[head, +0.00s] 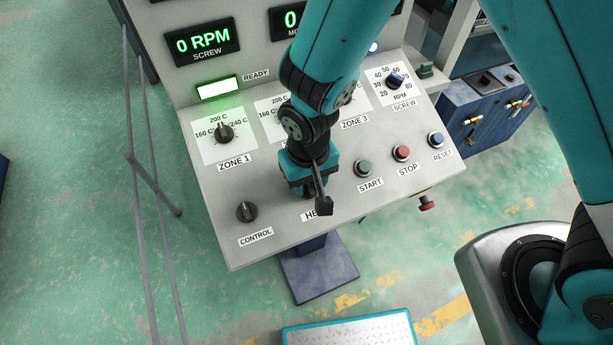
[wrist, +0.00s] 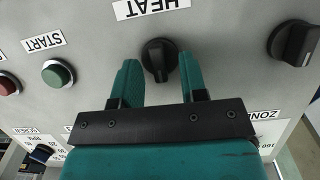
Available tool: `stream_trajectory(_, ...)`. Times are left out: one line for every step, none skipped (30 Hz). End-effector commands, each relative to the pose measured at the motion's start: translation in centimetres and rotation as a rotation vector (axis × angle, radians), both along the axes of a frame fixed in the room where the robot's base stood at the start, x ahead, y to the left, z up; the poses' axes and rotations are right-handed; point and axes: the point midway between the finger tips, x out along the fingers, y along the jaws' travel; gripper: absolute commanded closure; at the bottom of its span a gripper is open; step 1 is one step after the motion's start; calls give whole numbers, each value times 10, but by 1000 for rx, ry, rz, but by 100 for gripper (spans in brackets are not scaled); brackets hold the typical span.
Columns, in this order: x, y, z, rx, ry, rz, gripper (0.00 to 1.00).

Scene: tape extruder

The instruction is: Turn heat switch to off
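The black heat switch (wrist: 158,56) is a round knob on the grey panel, beside the HEAT label (wrist: 150,8) in the wrist view. Its raised grip looks roughly upright in that view. My gripper (wrist: 158,68) is open, with one teal finger on each side of the switch and a visible gap to it on both sides. I cannot tell how deep the fingertips reach along the knob. In the head view my gripper (head: 308,182) hides the switch, and only part of the HEAT label (head: 311,216) shows.
The control knob (head: 247,211) is to the left on the panel (head: 285,240). The green start button (head: 363,168), red stop button (head: 402,153) and blue reset button (head: 436,139) are to the right. The zone 1 dial (head: 224,133) is above. A red emergency button (head: 428,204) sticks out below.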

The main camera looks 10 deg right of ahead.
Motion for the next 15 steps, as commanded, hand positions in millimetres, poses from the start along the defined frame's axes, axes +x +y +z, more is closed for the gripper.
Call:
stream_trajectory(0, 0, 0, 0, 0, 0, 61)
stream_trajectory(0, 0, 0, 0, -1, 0, 61)
stream_trajectory(0, 0, 0, 0, -1, 0, 61)
stream_trajectory(0, 0, 0, 0, -1, 0, 61)
stream_trajectory(0, 0, 0, 0, -1, 0, 61)
stream_trajectory(0, 0, 0, 0, -1, 0, 61)
stream_trajectory(0, 0, 0, 0, -1, 0, 68)
stream_trajectory(0, 0, 0, 0, -1, 0, 74)
stream_trajectory(0, 0, 0, 0, -1, 0, 84)
stream_trajectory(0, 0, 0, 0, -1, 0, 90)
stream_trajectory(0, 0, 0, 0, -1, 0, 97)
stream_trajectory(0, 0, 0, 0, -1, 0, 100)
stream_trajectory(0, 0, 0, 0, -1, 0, 100)
stream_trajectory(0, 0, 0, 0, -1, 0, 100)
stream_trajectory(0, 4, 0, 1, -1, 1, 100)
